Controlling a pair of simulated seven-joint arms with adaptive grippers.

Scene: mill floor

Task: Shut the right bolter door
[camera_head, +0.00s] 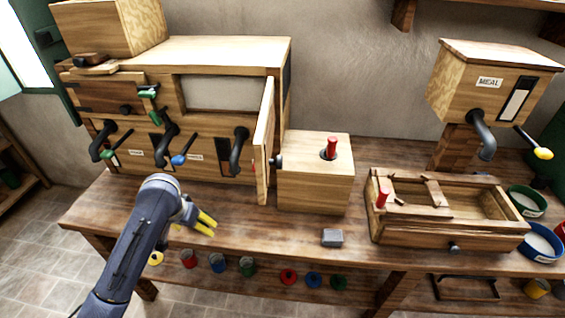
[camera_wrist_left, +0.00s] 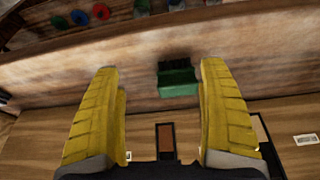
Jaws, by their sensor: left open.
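The bolter (camera_head: 225,50) is the large wooden cabinet at the left back of the bench in the head view. Its right door (camera_head: 264,145) stands open, swung out toward me and seen nearly edge-on. A dark knob (camera_head: 277,160) shows at the door's right side. The opening behind the door shows a pale interior (camera_head: 222,93). My left gripper (camera_head: 206,223) is over the bench front, to the left of the door and apart from it. Its yellow fingers are spread and empty, also in the left wrist view (camera_wrist_left: 160,75). My right gripper is not in view.
A wooden box (camera_head: 315,185) with a red-topped lever stands close right of the door. A grey block (camera_head: 332,237) lies on the bench. Dark spouts (camera_head: 240,150) stick out of the bolter's front. A green block with dark bristles (camera_wrist_left: 178,80) shows in the wrist view.

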